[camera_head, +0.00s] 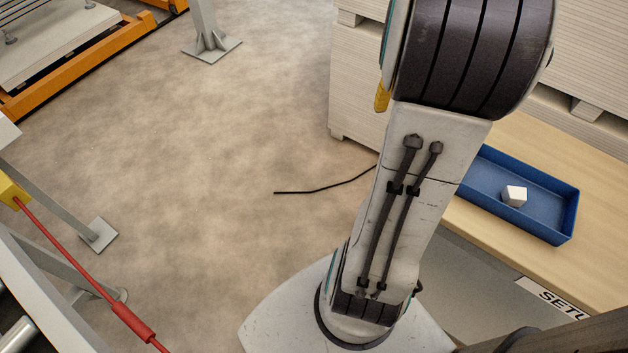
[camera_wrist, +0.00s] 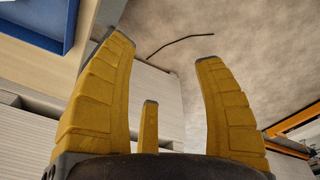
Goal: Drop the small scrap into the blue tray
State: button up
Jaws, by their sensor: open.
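The blue tray (camera_head: 553,228) sits on a light wooden table at the right in the head view. A small white block (camera_head: 514,196), which looks like the scrap, lies inside the tray on its floor. In the wrist view, a corner of the blue tray (camera_wrist: 52,40) shows at the top left, and the block is out of sight there. My gripper (camera_wrist: 168,50) is open and empty, its yellow fingers spread apart and clear of the tray. In the head view my arm hides the left end of the tray and most of the gripper.
Pale stacked boards (camera_head: 356,80) stand behind the wooden table (camera_head: 488,243). A black cable (camera_head: 322,188) lies on the bare floor. The middle floor is free.

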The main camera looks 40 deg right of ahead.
jog(key=w+a+n+t, duration=0.1)
jog(key=w+a+n, duration=0.1)
jog(key=a, duration=1.2)
jog(key=s+a+f+n, duration=0.1)
jog(key=s+a, duration=0.1)
jog(key=a, duration=0.4)
jog(key=s+a+n+t+y, duration=0.1)
jog(key=s+a+n, duration=0.1)
jog(key=a, duration=0.4)
jog(key=shift+s+f, duration=0.35)
jog(key=shift+s, duration=0.5)
